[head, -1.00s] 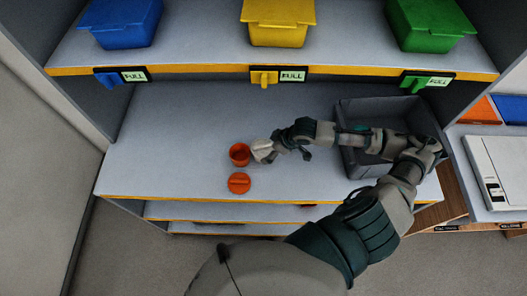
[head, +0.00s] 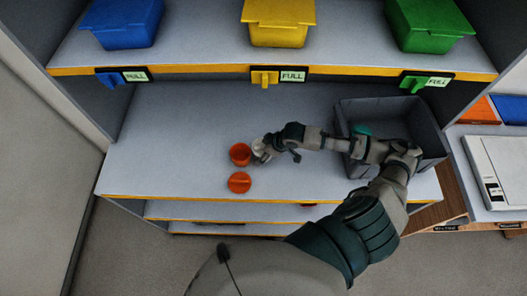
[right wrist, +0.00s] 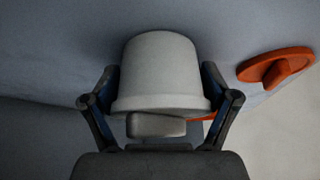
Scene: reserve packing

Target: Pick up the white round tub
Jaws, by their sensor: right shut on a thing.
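The white round tub (right wrist: 160,70) fills the middle of the right wrist view, between the two dark fingers of my right gripper (right wrist: 160,92), one on each side. In the head view a small pale part of the tub (head: 257,146) shows at the tip of my right gripper (head: 265,152), just right of an orange pot (head: 240,152). My right gripper is shut on the tub. I cannot tell whether the tub is clear of the shelf. My left gripper is not in view.
An orange lid (head: 239,182) lies on the shelf (head: 180,150) in front of the orange pot; it also shows in the right wrist view (right wrist: 272,68). A grey crate (head: 430,120) stands at the right under my arm. Blue, yellow and green bins sit above.

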